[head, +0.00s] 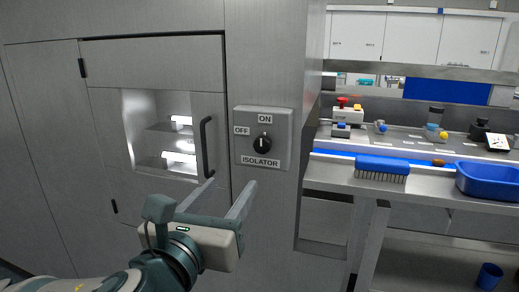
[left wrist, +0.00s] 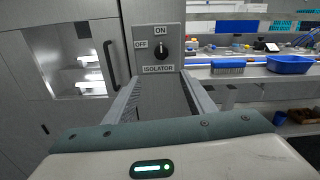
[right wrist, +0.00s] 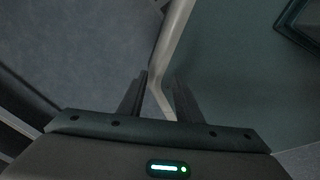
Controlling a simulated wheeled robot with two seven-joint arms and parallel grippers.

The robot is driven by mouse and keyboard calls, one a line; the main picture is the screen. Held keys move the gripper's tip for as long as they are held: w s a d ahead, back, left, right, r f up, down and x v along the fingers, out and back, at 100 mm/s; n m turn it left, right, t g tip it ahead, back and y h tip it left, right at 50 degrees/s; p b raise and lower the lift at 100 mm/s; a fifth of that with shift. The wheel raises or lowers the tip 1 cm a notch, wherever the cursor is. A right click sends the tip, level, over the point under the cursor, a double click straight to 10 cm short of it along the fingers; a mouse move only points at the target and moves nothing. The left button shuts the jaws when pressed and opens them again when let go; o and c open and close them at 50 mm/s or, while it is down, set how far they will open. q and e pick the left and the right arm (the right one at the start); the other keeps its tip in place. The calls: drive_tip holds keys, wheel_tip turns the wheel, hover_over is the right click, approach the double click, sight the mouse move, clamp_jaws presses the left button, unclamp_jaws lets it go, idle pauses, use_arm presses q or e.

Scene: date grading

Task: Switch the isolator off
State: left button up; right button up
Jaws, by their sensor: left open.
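The isolator (head: 279,128) is a grey plate on the metal cabinet front, marked ON at top, OFF at left and ISOLATOR below. Its black rotary knob (head: 262,145) has its pale pointer mark up, toward ON. The knob also shows in the left wrist view (left wrist: 162,51). My left gripper (head: 232,184) is open and empty, in front of the cabinet and below the plate, with its fingers pointing toward the cabinet and apart from the knob. My right gripper (right wrist: 161,76) shows only in the right wrist view, fingers apart; a pale bar runs behind or between them, I cannot tell which.
A dark door handle (head: 206,146) stands out just left of the isolator, beside a lit window recess (head: 146,103). Right of the cabinet is a bench with a blue brush (head: 382,165) and a blue tray (head: 488,182). The space before the plate is clear.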

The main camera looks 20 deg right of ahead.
sight(261, 147)
use_arm(q)
drive_tip(key=shift+s+d+r+m, duration=0.15)
drive_tip(key=shift+r+m, duration=0.25)
drive_tip(key=shift+m, duration=0.2)
use_arm(e)
drive_tip(key=shift+s+d+f, duration=0.1)
drive_tip(key=shift+s+f, duration=0.1)
drive_tip(key=shift+s, duration=0.35)
use_arm(q)
drive_tip(key=p+x, duration=0.5)
drive_tip(key=x, duration=1.2)
drive_tip(key=shift+w+d+r, duration=0.1)
drive_tip(key=shift+w, duration=0.1)
use_arm(e)
wheel_tip(261, 147, up, 5)
drive_tip(key=shift+r, duration=0.15)
use_arm(q)
drive_tip(key=c, duration=1)
drive_tip(key=shift+c, duration=0.2)
